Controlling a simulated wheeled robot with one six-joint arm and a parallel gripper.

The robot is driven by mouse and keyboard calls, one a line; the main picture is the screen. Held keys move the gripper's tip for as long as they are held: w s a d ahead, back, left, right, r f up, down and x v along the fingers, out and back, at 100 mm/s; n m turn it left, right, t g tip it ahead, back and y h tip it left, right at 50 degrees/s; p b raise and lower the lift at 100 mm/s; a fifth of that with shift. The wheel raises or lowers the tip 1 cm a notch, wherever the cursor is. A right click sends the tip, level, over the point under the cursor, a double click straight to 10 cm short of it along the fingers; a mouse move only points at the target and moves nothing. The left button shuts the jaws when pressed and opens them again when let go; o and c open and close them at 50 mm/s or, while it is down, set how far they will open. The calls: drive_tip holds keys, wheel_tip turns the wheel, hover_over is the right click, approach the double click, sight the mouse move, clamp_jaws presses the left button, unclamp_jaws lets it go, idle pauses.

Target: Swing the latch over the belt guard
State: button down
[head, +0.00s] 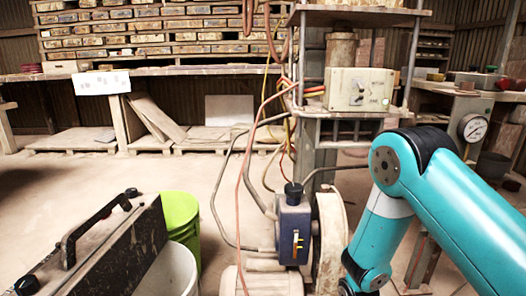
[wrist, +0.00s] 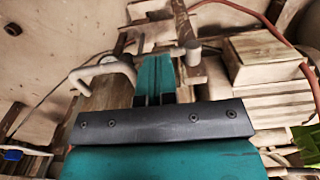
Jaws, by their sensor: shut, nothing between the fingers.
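My gripper (wrist: 154,68) shows in the wrist view as two teal fingers side by side, shut and empty. A short grey peg with a rounded end (wrist: 192,48) stands just right of the fingertips and may be part of the latch; I cannot tell whether they touch. A pale bent handle (wrist: 96,72) is left of the fingers, over a brown, worn surface. I cannot tell for sure which part is the belt guard. In the head view my teal arm reaches down at the right, and my gripper is out of the picture below.
In the head view, a blue-grey unit (head: 293,232) stands beside a pale wheel (head: 330,240). A green bucket (head: 180,218) and a white bucket (head: 178,270) stand left, near a dark panel with a handle (head: 110,255). Hoses hang in the middle. Floor is clear at left.

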wheel_tip(320, 180, up, 7)
drive_tip(key=p, duration=0.6)
drive_tip(key=shift+r, duration=0.15)
